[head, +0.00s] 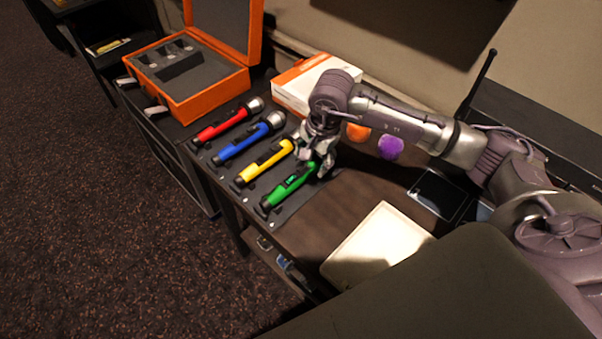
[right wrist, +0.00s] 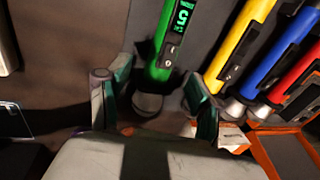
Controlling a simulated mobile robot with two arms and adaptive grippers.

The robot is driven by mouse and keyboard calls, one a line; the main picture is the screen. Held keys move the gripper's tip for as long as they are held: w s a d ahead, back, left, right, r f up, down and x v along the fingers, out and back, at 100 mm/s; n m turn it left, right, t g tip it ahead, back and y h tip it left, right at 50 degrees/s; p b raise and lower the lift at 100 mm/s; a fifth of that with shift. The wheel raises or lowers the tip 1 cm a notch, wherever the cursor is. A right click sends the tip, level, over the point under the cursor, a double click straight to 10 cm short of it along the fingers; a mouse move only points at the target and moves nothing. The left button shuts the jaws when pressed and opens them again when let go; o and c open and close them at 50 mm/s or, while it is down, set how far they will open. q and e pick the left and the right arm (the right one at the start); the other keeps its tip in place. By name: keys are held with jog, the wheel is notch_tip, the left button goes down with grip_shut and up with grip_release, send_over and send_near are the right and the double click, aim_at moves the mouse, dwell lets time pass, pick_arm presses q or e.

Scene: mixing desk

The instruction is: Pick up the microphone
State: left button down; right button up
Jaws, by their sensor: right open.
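Several microphones lie side by side on a dark mat (head: 240,192): a red one (head: 222,126), a blue one (head: 242,144), a yellow one (head: 264,163) and a green one (head: 285,191). My right gripper (head: 322,160) is at the head end of the green microphone. In the right wrist view, its open fingers (right wrist: 157,100) stand on either side of the green microphone's (right wrist: 172,45) dark head, with gaps visible. The yellow microphone (right wrist: 240,42) lies just right of the right finger. My left gripper is not in view.
An open orange case (head: 205,101) with a grey foam insert stands behind the microphones. A white and orange box (head: 291,92), an orange ball (head: 357,132) and a purple ball (head: 390,147) are near my right arm. A cream flat object (head: 378,246) lies at the front of the desk.

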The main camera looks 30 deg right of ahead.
aim_at(308, 167)
jog(key=shift+w+a+f+p, duration=0.1)
jog(key=shift+w+f+p, duration=0.1)
jog(key=shift+f, duration=0.55)
jog(key=shift+w+a+f+p, duration=0.1)
jog(key=shift+f+p, duration=0.1)
jog(key=shift+f, duration=0.6)
jog(key=shift+w+a+f+p, duration=0.1)
jog(key=shift+w+f+p, duration=0.1)
jog(key=shift+f, duration=0.55)
jog(key=shift+r, duration=0.1)
grip_shut()
